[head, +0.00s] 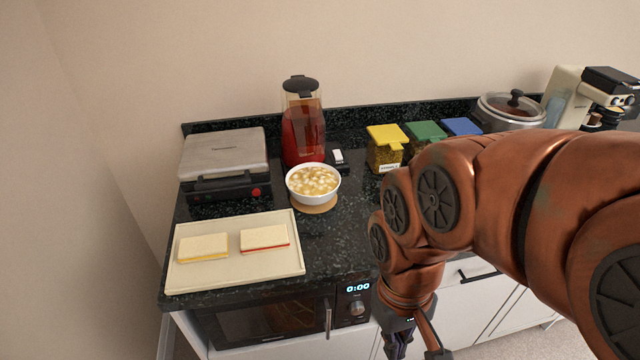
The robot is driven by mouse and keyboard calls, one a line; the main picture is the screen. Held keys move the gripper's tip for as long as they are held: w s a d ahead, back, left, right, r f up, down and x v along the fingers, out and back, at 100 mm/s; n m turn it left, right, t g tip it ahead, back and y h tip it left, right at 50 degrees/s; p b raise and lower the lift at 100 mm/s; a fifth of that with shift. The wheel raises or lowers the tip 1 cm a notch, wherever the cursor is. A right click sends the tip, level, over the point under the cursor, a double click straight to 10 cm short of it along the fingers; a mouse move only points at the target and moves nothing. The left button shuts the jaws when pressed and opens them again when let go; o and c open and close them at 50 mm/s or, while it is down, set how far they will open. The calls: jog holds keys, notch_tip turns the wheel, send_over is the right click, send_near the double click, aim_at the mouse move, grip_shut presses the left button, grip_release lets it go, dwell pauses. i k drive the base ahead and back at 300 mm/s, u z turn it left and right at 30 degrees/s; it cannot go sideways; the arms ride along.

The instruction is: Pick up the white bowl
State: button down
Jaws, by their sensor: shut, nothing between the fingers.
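The white bowl (314,196) stands upright on the dark counter, filled with pale yellow food with white pieces. It sits on or just behind a round tan coaster (318,208). My gripper (398,346) is at the bottom of the head view, below the counter's front edge, to the right of and well in front of the bowl. It is shut and empty, apart from the bowl. Its fingertips are partly cut off by the frame.
A cream tray (236,279) with two sandwiches lies front left of the bowl. A grill (224,155) is at left, a red pitcher (303,130) behind. Jars (385,150) and a cooker (510,112) stand right. A microwave (275,320) sits beneath the counter (345,240).

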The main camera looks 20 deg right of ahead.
aim_at(313, 184)
jog(key=k, duration=0.5)
jog(key=z, duration=1.15)
jog(key=i, duration=1.1)
jog(key=u, duration=2.15)
